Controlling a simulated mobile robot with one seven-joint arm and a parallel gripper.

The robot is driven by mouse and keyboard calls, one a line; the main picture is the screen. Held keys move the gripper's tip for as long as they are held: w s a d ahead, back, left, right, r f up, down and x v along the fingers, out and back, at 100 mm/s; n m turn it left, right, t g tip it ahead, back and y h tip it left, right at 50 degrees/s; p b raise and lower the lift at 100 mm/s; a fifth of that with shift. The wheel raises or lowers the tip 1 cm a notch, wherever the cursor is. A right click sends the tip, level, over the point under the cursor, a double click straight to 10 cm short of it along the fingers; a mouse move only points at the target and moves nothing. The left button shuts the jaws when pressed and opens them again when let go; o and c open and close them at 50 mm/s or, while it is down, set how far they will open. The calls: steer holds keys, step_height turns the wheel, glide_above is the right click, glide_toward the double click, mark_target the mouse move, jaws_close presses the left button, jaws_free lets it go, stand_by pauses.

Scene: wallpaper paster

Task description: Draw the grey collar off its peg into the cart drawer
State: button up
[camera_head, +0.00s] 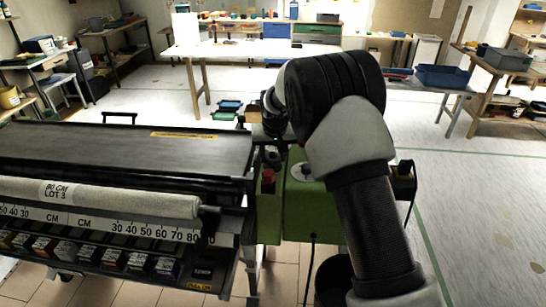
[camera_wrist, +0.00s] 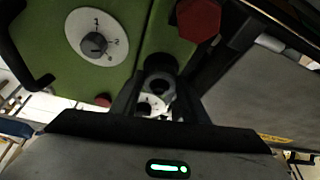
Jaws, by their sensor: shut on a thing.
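In the wrist view, the grey collar (camera_wrist: 160,83) is a small ring between the two dark fingers of my gripper (camera_wrist: 160,100). My gripper is shut on it. A dark round peg end (camera_wrist: 160,63) is right by the collar, in front of the green panel. I cannot tell how far the collar sits on the peg. In the head view, my arm hides the collar and most of my gripper. I cannot clearly make out the cart drawer in either view.
The green machine housing (camera_head: 270,218) carries a white dial (camera_wrist: 97,36) and a red knob (camera_wrist: 198,18) close to my gripper. The long paster bed (camera_head: 110,148), paper roll (camera_head: 110,197) and several small boxes (camera_head: 95,255) lie left. Open floor (camera_head: 470,190) is at right.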

steer(key=shift+r+p, duration=1.45)
steer(key=shift+r, duration=1.25)
steer(key=shift+r+p, duration=1.15)
steer(key=shift+r, duration=0.8)
